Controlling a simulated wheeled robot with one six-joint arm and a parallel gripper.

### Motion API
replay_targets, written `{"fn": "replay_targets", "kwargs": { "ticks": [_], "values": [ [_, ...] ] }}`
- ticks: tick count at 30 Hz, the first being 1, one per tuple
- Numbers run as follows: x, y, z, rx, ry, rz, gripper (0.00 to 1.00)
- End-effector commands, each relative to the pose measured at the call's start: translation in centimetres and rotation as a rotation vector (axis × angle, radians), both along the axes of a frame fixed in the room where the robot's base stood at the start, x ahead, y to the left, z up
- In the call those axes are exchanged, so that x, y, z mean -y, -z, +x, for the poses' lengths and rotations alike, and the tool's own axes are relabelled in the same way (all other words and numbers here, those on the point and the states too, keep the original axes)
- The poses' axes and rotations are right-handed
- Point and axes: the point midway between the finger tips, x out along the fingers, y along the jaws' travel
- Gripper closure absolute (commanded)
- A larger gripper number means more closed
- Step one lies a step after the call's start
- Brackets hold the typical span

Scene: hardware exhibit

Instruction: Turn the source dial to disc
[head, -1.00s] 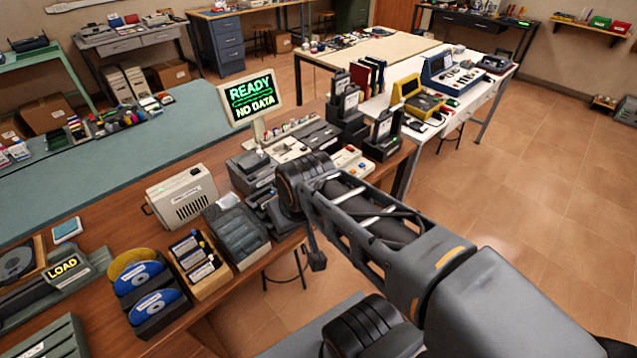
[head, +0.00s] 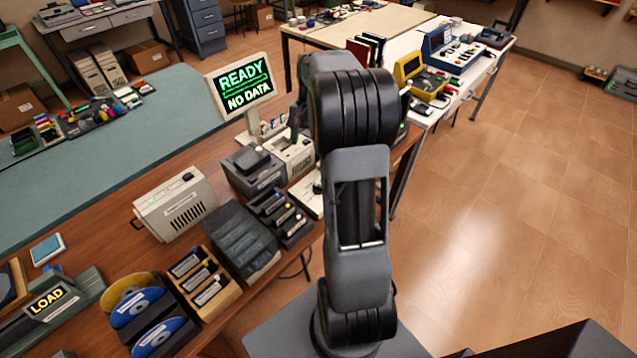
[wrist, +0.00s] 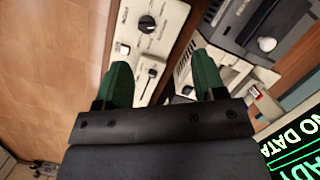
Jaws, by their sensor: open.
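In the wrist view a black round dial (wrist: 147,24) with a pale pointer mark sits on a cream panel (wrist: 125,34). Small labels surround it, too small to read. A smaller dark control (wrist: 152,72) lies on the same panel, nearer my gripper. My gripper (wrist: 161,62) is open and empty, its two green fingers apart above the panel's edge. The dial lies beyond the fingertips, apart from them. In the head view my arm hides the dial and most of my gripper. A screen (head: 244,88) reads READY, NO DATA.
In the wrist view grey and cream devices (wrist: 238,75) stand right of the panel, close to the right finger. In the head view a beige box (head: 175,205), disc holder (head: 150,310) and LOAD unit (head: 50,300) stand on the wooden bench. Floor at right is clear.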

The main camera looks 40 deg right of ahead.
Motion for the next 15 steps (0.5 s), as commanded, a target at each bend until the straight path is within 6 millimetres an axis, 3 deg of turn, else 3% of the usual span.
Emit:
{"fn": "replay_targets", "kwargs": {
  "ticks": [1,6,10,15],
  "values": [
    [1.6,1.3,0.3,-0.031,0.046,0.022,0.36],
    [5.0,3.9,0.8,-0.100,0.153,0.076,0.36],
    [6.1,5.2,0.7,-0.125,0.191,0.096,0.36],
    [5.9,7.2,0.4,-0.136,0.203,0.105,0.36]
  ]
}}
